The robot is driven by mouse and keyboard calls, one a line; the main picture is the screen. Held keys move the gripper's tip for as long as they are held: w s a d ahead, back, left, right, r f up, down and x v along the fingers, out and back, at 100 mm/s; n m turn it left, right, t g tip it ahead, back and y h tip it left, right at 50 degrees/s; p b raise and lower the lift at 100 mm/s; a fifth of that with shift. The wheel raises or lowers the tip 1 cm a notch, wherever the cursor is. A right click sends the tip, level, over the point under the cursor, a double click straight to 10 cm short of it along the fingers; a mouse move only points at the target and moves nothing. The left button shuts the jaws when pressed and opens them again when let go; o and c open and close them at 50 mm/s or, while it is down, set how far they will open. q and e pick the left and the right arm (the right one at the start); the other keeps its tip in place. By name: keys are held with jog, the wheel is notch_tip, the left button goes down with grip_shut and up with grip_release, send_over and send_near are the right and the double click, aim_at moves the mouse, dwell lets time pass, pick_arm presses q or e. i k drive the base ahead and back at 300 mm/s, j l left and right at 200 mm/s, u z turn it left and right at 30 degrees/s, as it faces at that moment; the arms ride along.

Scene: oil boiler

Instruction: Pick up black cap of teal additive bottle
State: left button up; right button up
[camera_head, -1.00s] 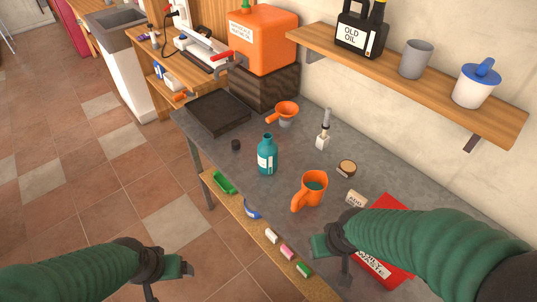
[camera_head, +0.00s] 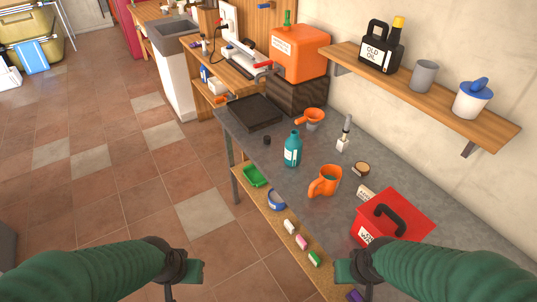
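The teal additive bottle (camera_head: 293,150) stands upright and uncapped on the grey workbench (camera_head: 330,215). A small black cap (camera_head: 267,140) lies on the bench to the left of the bottle, near the bench's front edge. My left gripper (camera_head: 192,272) is over the floor, in front of the bench and well away from the cap. My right gripper (camera_head: 347,272) is at the lower right, by the bench's front side, apart from the bottle and cap. Both seem to hold nothing; their finger gaps are not clear.
An orange jug (camera_head: 325,182) stands right of the bottle, with an orange funnel (camera_head: 313,117) behind. A black tray (camera_head: 254,112) lies to the left. A red waste box (camera_head: 393,216) stands at the bench's right. A lower shelf (camera_head: 268,200) holds several small items.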

aim_at(267, 139)
jog(key=z, duration=2.05)
jog(key=j+z, duration=0.1)
jog(key=j, duration=0.7)
jog(key=j+z, duration=0.1)
jog(key=j, duration=0.7)
jog(key=j+z, duration=0.1)
jog(key=j, duration=0.7)
jog(key=k+j+z, duration=0.1)
jog(key=j, duration=1.2)
jog(key=k+j, duration=0.1)
jog(key=j, duration=0.4)
